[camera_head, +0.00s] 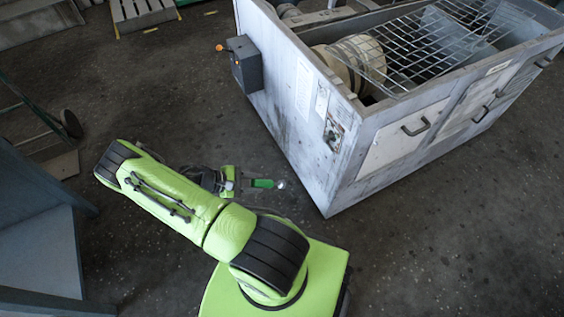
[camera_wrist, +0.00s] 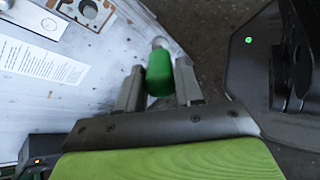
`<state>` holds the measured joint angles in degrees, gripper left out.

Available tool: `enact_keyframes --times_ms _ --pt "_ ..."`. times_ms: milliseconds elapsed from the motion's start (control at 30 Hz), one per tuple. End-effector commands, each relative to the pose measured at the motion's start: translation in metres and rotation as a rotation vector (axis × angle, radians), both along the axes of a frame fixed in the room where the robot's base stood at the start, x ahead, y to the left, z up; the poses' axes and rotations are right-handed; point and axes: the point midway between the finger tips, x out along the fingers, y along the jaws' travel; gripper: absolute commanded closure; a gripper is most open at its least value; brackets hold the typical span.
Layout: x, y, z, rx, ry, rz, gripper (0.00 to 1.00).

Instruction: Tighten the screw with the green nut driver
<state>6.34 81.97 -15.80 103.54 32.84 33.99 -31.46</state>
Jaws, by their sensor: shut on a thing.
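The green nut driver (camera_wrist: 159,72) is between the two fingers of my gripper (camera_wrist: 160,85) in the wrist view, with its pale metal tip pointing away from the palm. In the head view the green handle (camera_head: 263,183) sticks out to the right of my gripper (camera_head: 236,183), above the floor and left of the blower housing (camera_head: 300,110). The tool is apart from the housing. The jaws are shut on the handle. I cannot make out the screw in either view.
The housing's side wall carries a grey switch box (camera_head: 246,64) with an orange knob, paper labels (camera_wrist: 40,62) and a plate with holes (camera_wrist: 85,12). A wire mesh (camera_head: 420,45) covers part of its open top. A blue-grey structure (camera_head: 40,225) stands at left. Floor right of the housing is clear.

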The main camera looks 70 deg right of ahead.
Motion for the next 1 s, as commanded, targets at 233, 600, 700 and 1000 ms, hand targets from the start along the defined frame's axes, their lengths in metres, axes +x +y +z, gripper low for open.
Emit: enact_keyframes --times_ms 233,600,700,1000 --pt "-0.069 -0.092 0.007 -0.283 0.333 0.169 1.00" --pt "-0.088 -0.128 0.029 -0.356 0.390 0.218 1.00" --pt "-0.095 -0.136 0.028 -0.355 0.389 0.218 1.00" --pt "-0.113 -0.156 0.027 -0.354 0.387 0.219 1.00"
